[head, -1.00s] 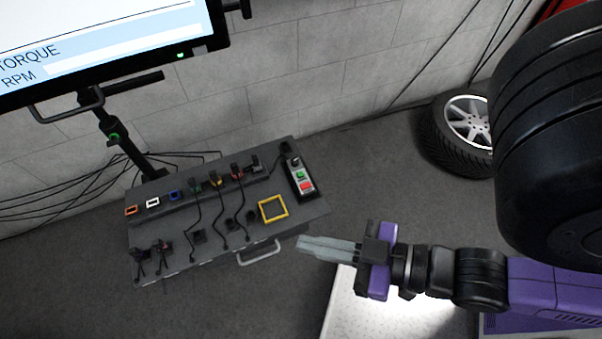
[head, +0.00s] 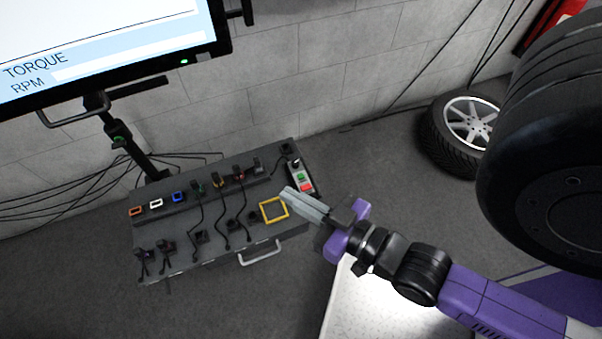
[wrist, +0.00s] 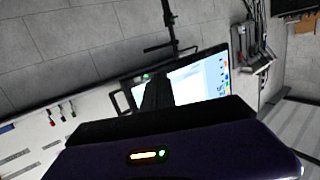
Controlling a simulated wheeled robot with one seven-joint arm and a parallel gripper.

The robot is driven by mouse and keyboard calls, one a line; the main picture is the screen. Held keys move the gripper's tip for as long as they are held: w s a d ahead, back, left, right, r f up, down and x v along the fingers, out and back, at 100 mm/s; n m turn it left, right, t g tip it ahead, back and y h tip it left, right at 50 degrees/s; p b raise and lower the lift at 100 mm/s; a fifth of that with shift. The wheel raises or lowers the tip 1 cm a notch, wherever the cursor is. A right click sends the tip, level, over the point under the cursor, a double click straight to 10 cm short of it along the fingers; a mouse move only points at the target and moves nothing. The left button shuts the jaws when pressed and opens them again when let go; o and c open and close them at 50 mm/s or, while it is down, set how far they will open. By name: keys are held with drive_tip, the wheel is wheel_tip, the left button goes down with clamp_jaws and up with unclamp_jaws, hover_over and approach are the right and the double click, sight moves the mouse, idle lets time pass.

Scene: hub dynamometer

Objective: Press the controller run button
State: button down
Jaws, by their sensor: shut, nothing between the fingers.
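Which button is the run button carries no readable label. My gripper (head: 285,192) is shut and empty, its grey fingers pointing up-left. In the head view its tips appear just left of and below the controller, beside the yellow square frame. I cannot tell their height above the bench. The wrist view does not show the controller clearly.
The bench (head: 180,250) carries several cables and plugs, coloured sockets and a yellow square frame (head: 274,210). A front handle (head: 260,254) sticks out. A monitor (head: 120,60) stands at upper left. A large dark tyre (head: 550,140) is at right, above my arm.

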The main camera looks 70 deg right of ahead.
drive_tip(key=w+d+f+m+g+h+p, duration=0.1)
drive_tip(key=d+f+m+g+p, duration=0.15)
drive_tip(key=d+f+m, duration=0.65)
drive_tip(key=w+d+f+m+g+h+p, duration=0.1)
drive_tip(key=w+d+f+m+g, duration=0.2)
drive_tip(key=d, duration=1)
drive_tip(key=d+f+m+g+h+p, duration=0.1)
drive_tip(key=d+f+m+g+p, duration=0.1)
drive_tip(key=d+f+m, duration=0.8)
drive_tip(key=m+t+y, duration=0.1)
drive_tip(key=m+y, duration=0.2)
drive_tip(key=y, duration=0.4)
hover_over(304, 177)
wheel_tip(304, 177, down, 4)
drive_tip(key=shift+w+f, duration=0.1)
drive_tip(key=shift+f, duration=0.05)
wheel_tip(304, 177, down, 9)
drive_tip(key=b, duration=0.7)
drive_tip(key=shift+b, duration=0.4)
drive_tip(key=shift+f, duration=0.3)
